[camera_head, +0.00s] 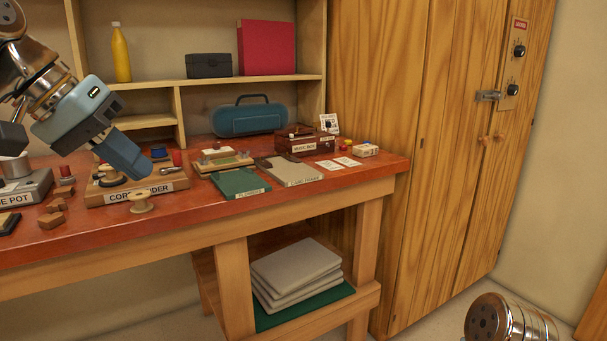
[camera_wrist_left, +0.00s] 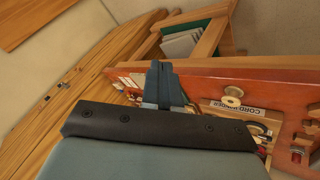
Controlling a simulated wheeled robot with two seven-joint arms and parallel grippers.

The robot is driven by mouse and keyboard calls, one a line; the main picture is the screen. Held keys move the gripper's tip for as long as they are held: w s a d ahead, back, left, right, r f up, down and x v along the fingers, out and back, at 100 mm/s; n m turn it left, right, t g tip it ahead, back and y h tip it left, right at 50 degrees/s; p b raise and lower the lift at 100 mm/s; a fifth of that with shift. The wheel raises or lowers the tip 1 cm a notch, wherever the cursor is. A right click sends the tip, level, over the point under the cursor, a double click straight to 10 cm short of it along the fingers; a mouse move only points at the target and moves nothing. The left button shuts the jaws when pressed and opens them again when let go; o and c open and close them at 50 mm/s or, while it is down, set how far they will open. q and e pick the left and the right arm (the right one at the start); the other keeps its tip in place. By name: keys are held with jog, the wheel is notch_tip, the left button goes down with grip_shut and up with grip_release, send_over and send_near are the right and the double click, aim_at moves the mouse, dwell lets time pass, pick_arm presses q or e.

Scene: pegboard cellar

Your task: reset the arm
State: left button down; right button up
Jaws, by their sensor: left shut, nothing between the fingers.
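My left gripper (camera_head: 124,156) reaches in from the left in the head view, above the red-topped workbench (camera_head: 290,208). Its blue-grey fingers are shut with nothing between them, and they point down over the board labelled for cord (camera_head: 165,190). In the left wrist view the closed fingers (camera_wrist_left: 158,80) show in front of the bench edge. In the head view a metal part of my other arm shows at the bottom right, but the right gripper is not visible.
Near the fingers are a wooden spool (camera_head: 140,202), a green planner book (camera_head: 240,183), a card frame (camera_head: 290,171) and a music box (camera_head: 303,143). A blue case (camera_head: 249,118) stands at the back. A tall wooden cabinet (camera_head: 400,130) stands right of the bench.

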pick_arm(q)
jog(key=w+d+f+n+y, duration=0.1)
jog(key=w+d+f, duration=0.1)
jog(key=w+f, duration=0.7)
jog(key=w+d+f+n+y, duration=0.15)
jog(key=w+f, duration=0.45)
jog(key=f, duration=0.7)
notch_tip(320, 180, down, 25)
jog(key=a+g+y, duration=0.2)
jog(key=s+d+f+g, duration=0.1)
jog(key=s+d+f, duration=0.1)
jog(key=s+f, duration=0.65)
jog(key=s+d+f+g, duration=0.1)
jog(key=s+f, duration=0.3)
jog(key=f, duration=0.9)
jog(key=s+d+f+h, duration=0.1)
jog(key=s+d+f, duration=0.1)
jog(key=s+d, duration=0.2)
jog(key=s+d+f+h, duration=0.2)
jog(key=s+d, duration=0.2)
jog(key=s, duration=0.6)
